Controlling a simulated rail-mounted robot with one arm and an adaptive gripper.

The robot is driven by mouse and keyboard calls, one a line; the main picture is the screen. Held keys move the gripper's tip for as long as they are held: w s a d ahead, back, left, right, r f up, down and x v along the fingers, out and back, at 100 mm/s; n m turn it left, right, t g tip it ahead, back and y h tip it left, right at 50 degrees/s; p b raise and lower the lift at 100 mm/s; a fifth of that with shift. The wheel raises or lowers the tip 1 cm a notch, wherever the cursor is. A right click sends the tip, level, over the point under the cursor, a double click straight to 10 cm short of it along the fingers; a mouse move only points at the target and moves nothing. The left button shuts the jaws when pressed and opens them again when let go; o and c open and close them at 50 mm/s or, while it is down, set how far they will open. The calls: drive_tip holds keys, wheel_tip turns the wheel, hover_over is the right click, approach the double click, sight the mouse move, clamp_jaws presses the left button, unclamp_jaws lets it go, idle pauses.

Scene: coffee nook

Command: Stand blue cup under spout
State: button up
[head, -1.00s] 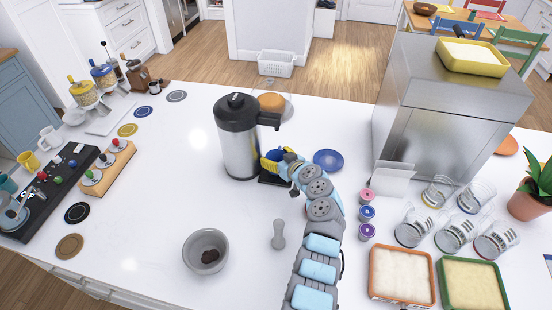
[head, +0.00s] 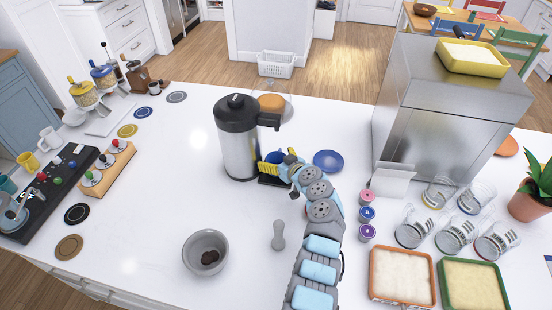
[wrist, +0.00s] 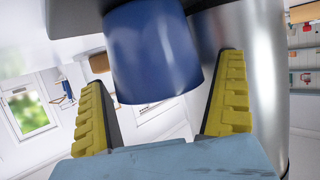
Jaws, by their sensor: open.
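The blue cup (head: 273,156) is at the front of the steel airpot (head: 239,140), below its spout (head: 270,120), over the dark drip tray (head: 270,180). It is partly hidden by my gripper, and I cannot see its base clearly. My gripper (head: 270,168) is open at the cup. In the wrist view, the blue cup (wrist: 152,52) shows between and beyond the two yellow fingers (wrist: 160,108), with a visible gap on both sides. The steel body of the airpot (wrist: 262,75) is close behind the right finger.
A blue saucer (head: 328,160) lies just right of my gripper. Coffee pods (head: 367,212), several glasses (head: 455,234) and a steel machine (head: 440,115) stand to the right.

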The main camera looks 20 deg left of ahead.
drive_tip(key=v, duration=1.2)
idle(0.3)
drive_tip(key=shift+r, duration=0.15)
